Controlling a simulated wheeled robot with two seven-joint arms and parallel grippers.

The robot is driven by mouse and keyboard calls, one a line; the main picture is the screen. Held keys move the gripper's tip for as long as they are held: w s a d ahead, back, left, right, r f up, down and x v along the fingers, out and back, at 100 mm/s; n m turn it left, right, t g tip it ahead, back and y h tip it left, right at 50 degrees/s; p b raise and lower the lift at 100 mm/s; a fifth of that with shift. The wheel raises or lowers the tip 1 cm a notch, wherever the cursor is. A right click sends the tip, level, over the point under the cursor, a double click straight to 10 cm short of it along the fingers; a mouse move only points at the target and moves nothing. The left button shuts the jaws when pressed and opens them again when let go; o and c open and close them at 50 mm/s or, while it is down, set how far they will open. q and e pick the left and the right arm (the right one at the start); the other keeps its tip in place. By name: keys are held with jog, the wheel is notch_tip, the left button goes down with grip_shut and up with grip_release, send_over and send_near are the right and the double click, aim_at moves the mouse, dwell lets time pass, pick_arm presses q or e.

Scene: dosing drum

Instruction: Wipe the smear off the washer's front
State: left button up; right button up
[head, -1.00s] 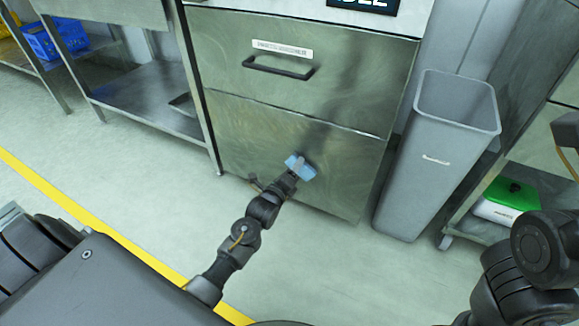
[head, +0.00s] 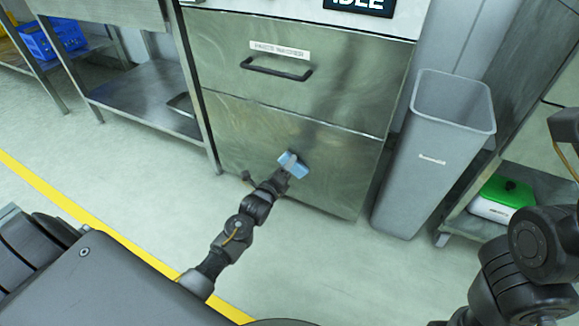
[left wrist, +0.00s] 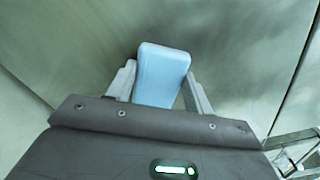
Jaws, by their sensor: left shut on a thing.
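The washer's front (head: 240,130) is a brushed metal panel with a drawer handle above. My left gripper (head: 284,170) is shut on a light blue sponge or cloth pad (head: 293,163) and holds it at the lower panel; I cannot tell whether the pad touches the metal. In the left wrist view the pad (left wrist: 162,75) sits between the two fingers (left wrist: 160,88), with the panel (left wrist: 230,50) behind it. Darker cloudy patches show on the metal, but no distinct smear can be made out. My right gripper is not in view; only part of that arm shows at the right.
A tall grey bin (head: 430,160) stands right of the washer. A low shelf at the right holds a white box with a green lid (head: 503,198). A steel table with a lower shelf (head: 150,95) stands to the left. The floor in front is clear, with a yellow line (head: 70,210).

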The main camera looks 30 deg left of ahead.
aim_at(275, 153)
pick_arm(q)
jog(key=shift+a, duration=0.2)
jog(key=shift+a, duration=0.85)
jog(key=shift+a+r, duration=0.1)
jog(key=shift+a+p, duration=0.35)
jog(key=shift+a, duration=0.5)
jog(key=shift+a, duration=0.1)
jog(key=shift+a, duration=0.9)
